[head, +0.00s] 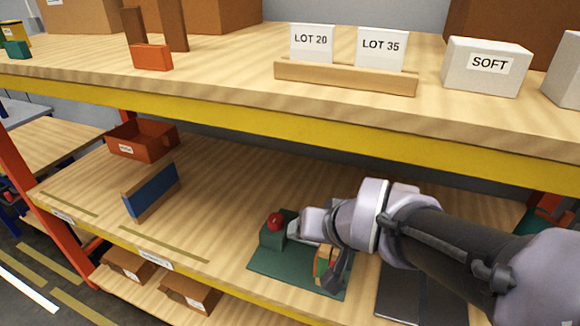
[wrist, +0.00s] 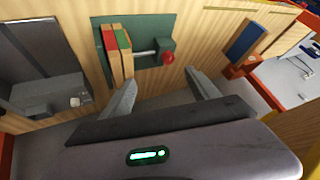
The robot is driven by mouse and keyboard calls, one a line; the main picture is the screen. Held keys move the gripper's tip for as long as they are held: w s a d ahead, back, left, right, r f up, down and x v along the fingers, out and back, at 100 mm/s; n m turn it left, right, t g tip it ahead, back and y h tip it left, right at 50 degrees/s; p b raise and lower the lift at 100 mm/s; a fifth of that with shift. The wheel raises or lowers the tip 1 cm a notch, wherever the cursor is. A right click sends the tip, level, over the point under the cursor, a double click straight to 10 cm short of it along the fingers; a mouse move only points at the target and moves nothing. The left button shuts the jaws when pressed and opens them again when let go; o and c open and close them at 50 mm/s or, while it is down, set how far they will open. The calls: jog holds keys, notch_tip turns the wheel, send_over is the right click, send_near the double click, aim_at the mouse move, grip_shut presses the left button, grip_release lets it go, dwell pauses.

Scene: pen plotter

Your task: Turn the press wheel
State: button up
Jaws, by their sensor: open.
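The press stands on a green base plate (head: 262,263) on the middle shelf, with a green block at one end. A red wheel or knob (head: 275,221) sits on that block; it also shows in the wrist view (wrist: 168,57), beside a grey screw rod (wrist: 145,53). Red, green and tan upright slabs (wrist: 117,55) stand on the plate at the rod's other end. My gripper (wrist: 163,90) is open and empty, its two fingers spread apart. The red wheel lies beyond the fingertips, toward the right finger, with a gap. In the head view my wrist partly hides the press.
A dark panel (head: 400,292) lies beside the press; a grey device (wrist: 50,95) shows near it. A blue block (head: 152,190) and an orange bin (head: 142,139) stand to the left. The upper shelf's yellow edge (head: 250,112) runs above my arm.

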jog(key=w+a+f+n, duration=0.2)
jog(key=w+a+f, duration=0.3)
jog(key=w, duration=0.5)
jog(key=n+t+h, duration=0.1)
jog(key=t, duration=0.1)
send_near(276, 219)
jog(key=b+x, duration=0.4)
jog(key=x, duration=0.6)
jog(key=shift+w+f, duration=0.2)
